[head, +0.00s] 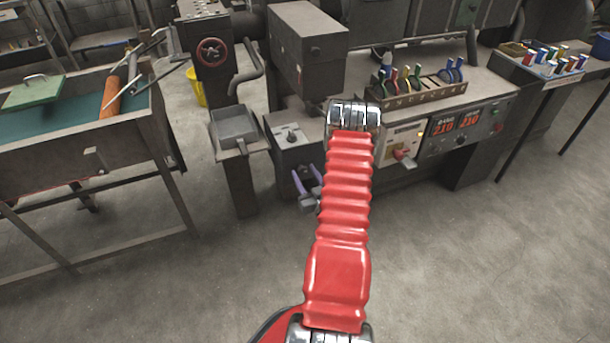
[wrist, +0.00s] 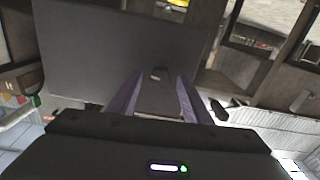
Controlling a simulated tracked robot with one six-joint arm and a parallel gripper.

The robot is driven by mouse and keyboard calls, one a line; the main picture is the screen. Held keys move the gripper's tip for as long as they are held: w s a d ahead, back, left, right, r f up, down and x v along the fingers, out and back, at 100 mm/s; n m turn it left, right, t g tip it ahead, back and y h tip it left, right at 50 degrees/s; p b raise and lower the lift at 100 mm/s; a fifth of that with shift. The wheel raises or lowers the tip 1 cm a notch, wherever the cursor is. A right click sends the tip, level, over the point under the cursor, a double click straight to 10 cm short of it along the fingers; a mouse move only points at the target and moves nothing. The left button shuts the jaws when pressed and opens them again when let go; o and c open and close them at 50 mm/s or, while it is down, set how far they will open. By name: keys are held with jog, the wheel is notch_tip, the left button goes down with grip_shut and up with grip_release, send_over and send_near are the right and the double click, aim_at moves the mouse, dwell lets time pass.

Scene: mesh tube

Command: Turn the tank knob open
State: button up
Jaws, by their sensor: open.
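My gripper (head: 306,178) has two purple fingers, spread apart and pointing up, low in front of a grey box (head: 290,155) in the head view. This box has a small light knob (head: 290,135) on its top. I cannot tell which of these is the tank knob. Nothing is held.
A red handwheel (head: 211,52) and a grey tray (head: 235,125) stand left of the boxes. A panel with a red knob (head: 403,155) and red digits is on the right, below a rack of coloured pliers (head: 415,95). The floor is clear.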

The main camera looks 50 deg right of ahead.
jog(key=shift+c, duration=0.2)
jog(key=c, duration=1)
jog(key=shift+w+n, duration=0.1)
jog(key=shift+n, duration=1.1)
jog(key=o, duration=1)
jog(key=shift+o, duration=0.2)
